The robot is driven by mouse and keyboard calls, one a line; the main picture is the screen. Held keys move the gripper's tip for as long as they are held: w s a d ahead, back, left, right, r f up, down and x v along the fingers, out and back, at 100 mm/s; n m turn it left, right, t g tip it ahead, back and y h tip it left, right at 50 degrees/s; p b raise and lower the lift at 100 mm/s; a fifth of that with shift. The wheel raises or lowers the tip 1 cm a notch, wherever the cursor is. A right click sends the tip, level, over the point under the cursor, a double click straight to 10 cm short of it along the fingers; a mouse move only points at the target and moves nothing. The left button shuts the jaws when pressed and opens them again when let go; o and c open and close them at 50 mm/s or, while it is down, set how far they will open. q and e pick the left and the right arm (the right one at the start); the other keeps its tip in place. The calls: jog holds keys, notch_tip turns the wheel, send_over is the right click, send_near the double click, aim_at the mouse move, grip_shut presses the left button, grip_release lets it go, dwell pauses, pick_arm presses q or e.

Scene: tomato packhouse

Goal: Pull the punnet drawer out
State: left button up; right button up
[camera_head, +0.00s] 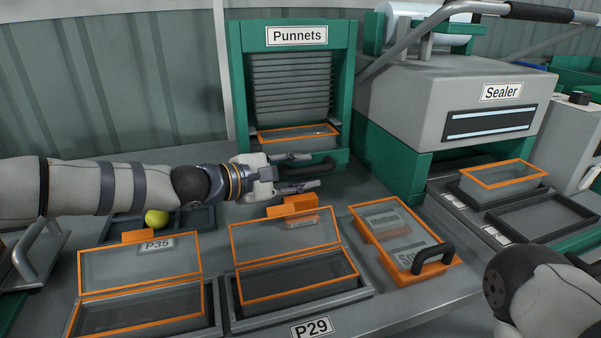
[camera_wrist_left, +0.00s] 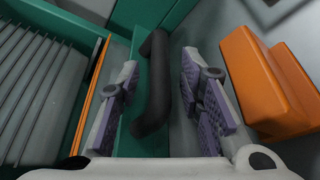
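The green punnet dispenser (camera_head: 240,100) labelled "Punnets" stands at the back with a stack of clear punnets. At its bottom is the drawer with an orange-rimmed punnet (camera_head: 298,138) and a green front (camera_wrist_left: 135,125). The drawer's black bar handle (camera_head: 322,168) shows in the left wrist view (camera_wrist_left: 154,85) between the two finger pads. My left gripper (camera_head: 306,171) is open around the handle, with a visible gap to the finger on the right in the wrist view. The drawer looks pushed in. My right gripper is out of view; only part of my right arm shows.
In front are orange-rimmed lidded punnets (camera_head: 140,266) in trays, an orange block (camera_head: 292,205), and an orange-framed box (camera_head: 405,240) with a black handle. A yellow-green tomato (camera_head: 157,219) lies at left. The sealer (camera_head: 440,105) stands right of the dispenser.

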pick_arm(q)
notch_tip(320, 180, up, 11)
jog(key=shift+s+f, duration=0.15)
jog(key=shift+w+f, duration=0.2)
jog(key=shift+f, duration=0.05)
